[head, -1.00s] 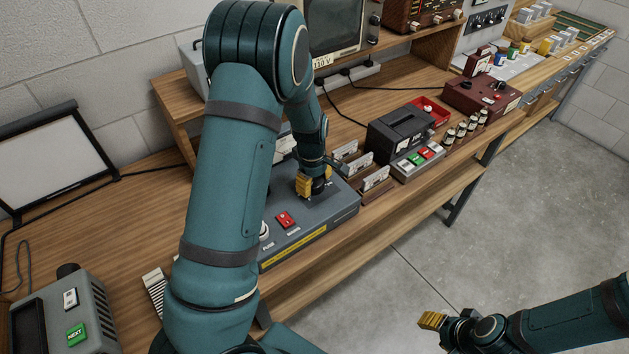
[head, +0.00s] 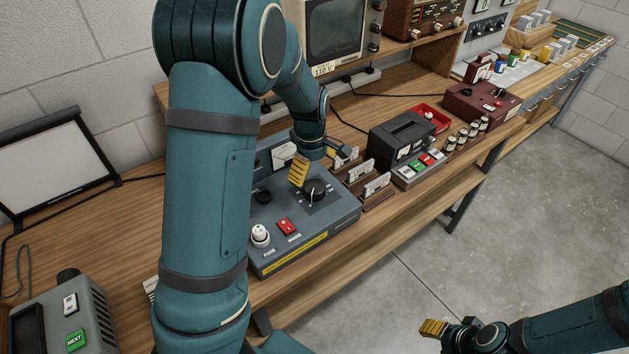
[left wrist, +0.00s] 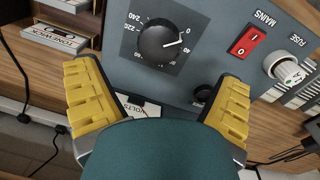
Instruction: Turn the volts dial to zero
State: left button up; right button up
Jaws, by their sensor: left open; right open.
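The volts dial (head: 315,191) is a round black knob on the sloped top of a grey instrument box (head: 335,216). In the left wrist view the dial (left wrist: 160,44) sits on a dark scale plate, and its white pointer mark lies toward the right side, near the low numbers; its exact reading is too small to tell. My left gripper (head: 318,163) is open and empty just behind and above the dial, apart from it. Its yellow fingers (left wrist: 158,105) show in the left wrist view. My right gripper (head: 437,328) is open, low over the floor, far from the box.
A red mains switch (head: 286,226) and a white fuse cap (head: 260,234) share the box top. A black device (head: 400,136) stands beyond. The floor in front is clear.

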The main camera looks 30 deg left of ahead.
aim_at(313, 189)
pick_arm(q)
jog(key=shift+s+r, duration=0.2)
jog(key=shift+r, duration=1.75)
